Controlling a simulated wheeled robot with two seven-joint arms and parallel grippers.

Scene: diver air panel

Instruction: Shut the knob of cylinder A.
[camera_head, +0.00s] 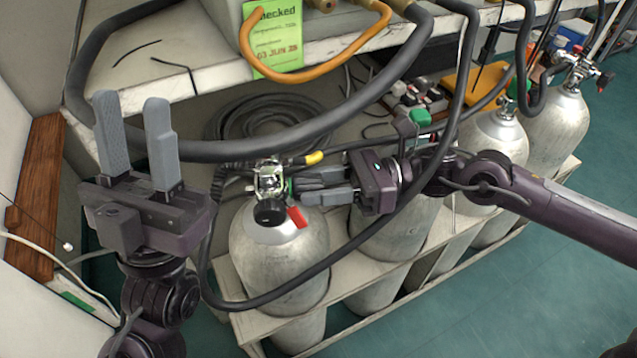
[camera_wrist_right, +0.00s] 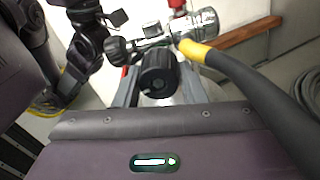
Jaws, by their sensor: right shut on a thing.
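The front-left grey cylinder (camera_head: 262,258) stands in a rack with a metal valve (camera_head: 268,180) on top. I see no letter on it, so I cannot confirm that it is cylinder A. My right gripper (camera_head: 300,188) reaches in from the right and is shut on a black ribbed knob (camera_wrist_right: 157,72) on the valve's side; its fingers hide most of the knob in the head view. Another black knob (camera_head: 270,212) faces the front, outside the jaws, and a red tag (camera_head: 298,216) hangs beside it. My left gripper (camera_head: 135,145) is open and empty, fingers up, left of the cylinder.
A thick black hose (camera_head: 290,145) loops over and around the cylinder. A yellow-collared hose (camera_wrist_right: 195,50) joins close to the valve. More cylinders (camera_head: 556,128) stand in the rack to the right. A shelf (camera_head: 190,90) overhangs behind. The green floor (camera_head: 480,300) in front is clear.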

